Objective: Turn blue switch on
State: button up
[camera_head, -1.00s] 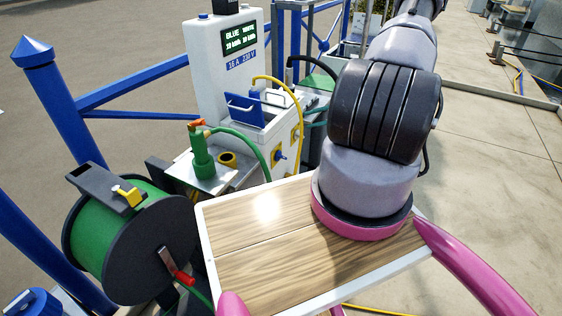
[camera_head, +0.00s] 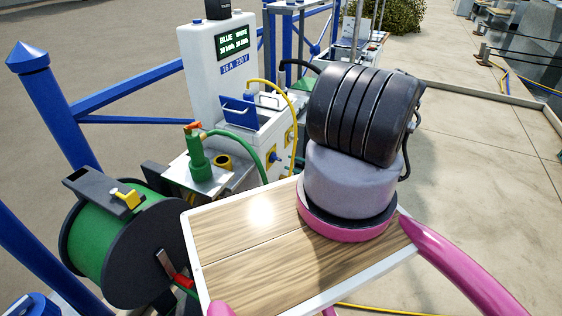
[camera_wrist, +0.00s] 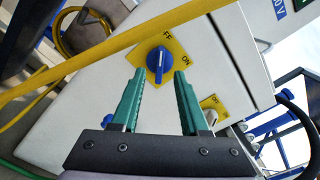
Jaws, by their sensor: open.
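The blue switch (camera_wrist: 160,62) is a rotary knob on a yellow plate on the white cabinet's side, in the wrist view. The plate reads ON at the right and a partly hidden word, seemingly OFF, at the top. The knob's pointer lies closer to the OFF lettering than to ON. In the head view the blue switch (camera_head: 274,157) shows small on the white pedestal (camera_head: 208,75). My gripper (camera_wrist: 158,76) has two green fingers, open and empty, with the knob between and just beyond the tips in the picture. Contact cannot be told.
A yellow cable (camera_wrist: 110,62) crosses the wrist view close above the switch plate. A second yellow plate (camera_wrist: 214,104) is beside my right finger.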

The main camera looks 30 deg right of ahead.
aim_at(279, 160)
jog(key=shift+x, duration=2.65)
grip_shut()
